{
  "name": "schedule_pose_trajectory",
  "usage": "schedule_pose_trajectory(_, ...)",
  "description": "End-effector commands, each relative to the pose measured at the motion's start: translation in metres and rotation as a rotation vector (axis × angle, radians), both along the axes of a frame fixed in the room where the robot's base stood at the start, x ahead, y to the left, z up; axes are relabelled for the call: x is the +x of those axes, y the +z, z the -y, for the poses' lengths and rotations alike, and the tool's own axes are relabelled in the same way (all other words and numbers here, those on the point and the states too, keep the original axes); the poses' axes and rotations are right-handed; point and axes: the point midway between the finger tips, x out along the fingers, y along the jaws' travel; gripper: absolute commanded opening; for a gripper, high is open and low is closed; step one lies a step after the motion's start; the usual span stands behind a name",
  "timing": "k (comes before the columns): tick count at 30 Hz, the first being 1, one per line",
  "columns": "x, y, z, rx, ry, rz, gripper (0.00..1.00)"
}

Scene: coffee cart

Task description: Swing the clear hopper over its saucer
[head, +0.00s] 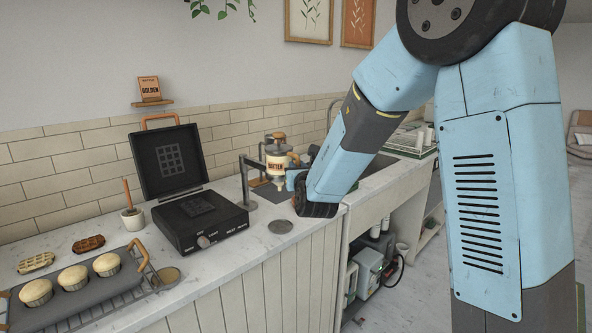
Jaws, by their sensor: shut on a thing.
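A flat grey round disc (281,227), which looks like the saucer, lies on the counter nearer the front edge. The hopper is behind it, not above it. My gripper (291,178) is at the hopper's right side, shut on what looks like its handle.
A black waffle iron (205,222) stands open left of the post. A tray (90,292) with several muffins and a cup (132,218) with a stick are farther left. Another small round dish (168,276) sits beside the tray. Counter around the grey disc is clear.

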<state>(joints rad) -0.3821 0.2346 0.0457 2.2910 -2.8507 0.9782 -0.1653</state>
Motion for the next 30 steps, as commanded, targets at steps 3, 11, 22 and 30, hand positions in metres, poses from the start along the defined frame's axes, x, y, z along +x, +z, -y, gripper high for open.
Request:
schedule_pose_trajectory(3, 0.0001, -0.0070, 0.0071, -0.003, -0.011, -0.015, 0.00)
schedule_pose_trajectory(11, 0.0004, -0.0070, 0.0082, -0.003, -0.014, -0.015, 0.23)
schedule_pose_trajectory(22, -0.0004, -0.0032, 0.0024, -0.001, -0.005, -0.007, 0.35)
schedule_pose_trajectory(30, -0.0010, -0.0020, 0.0001, -0.001, 0.000, -0.004, 0.35)
